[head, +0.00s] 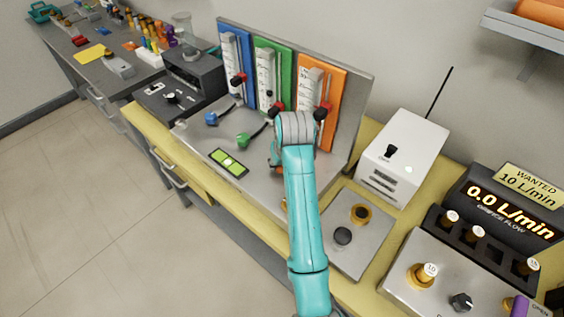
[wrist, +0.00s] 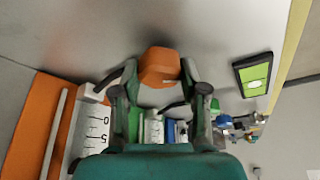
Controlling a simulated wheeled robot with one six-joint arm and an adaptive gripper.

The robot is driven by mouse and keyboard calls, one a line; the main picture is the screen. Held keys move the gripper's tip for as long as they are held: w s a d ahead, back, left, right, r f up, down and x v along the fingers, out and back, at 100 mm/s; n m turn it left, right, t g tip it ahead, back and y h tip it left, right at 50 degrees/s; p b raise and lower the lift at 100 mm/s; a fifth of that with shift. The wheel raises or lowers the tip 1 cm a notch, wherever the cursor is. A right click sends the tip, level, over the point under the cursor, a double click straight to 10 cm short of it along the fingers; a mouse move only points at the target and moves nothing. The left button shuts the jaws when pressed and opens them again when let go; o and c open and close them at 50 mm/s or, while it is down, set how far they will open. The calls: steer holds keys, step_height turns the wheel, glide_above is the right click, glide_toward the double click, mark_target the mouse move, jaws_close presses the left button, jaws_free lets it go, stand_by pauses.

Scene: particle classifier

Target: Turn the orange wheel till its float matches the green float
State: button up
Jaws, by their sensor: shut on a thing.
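The orange wheel (wrist: 160,64) sits between the two fingertips of my gripper (wrist: 158,76) in the wrist view, and the fingers are shut on it. In the head view my arm hides most of the wheel. I cannot make out the orange float.
A blue panel (head: 229,47) stands left of the green one, with blue (head: 211,118) and green (head: 243,140) wheels in front. A level with a lime face (head: 229,163) lies on the bench. A white box (head: 405,150) and a flow display (head: 510,212) stand to the right.

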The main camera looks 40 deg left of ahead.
steer(key=shift+f, duration=0.1)
steer(key=o, duration=1.1)
steer(key=shift+o, duration=0.2)
steer(key=v, duration=0.7)
steer(key=shift+r, duration=0.25)
steer(key=shift+d, duration=0.1)
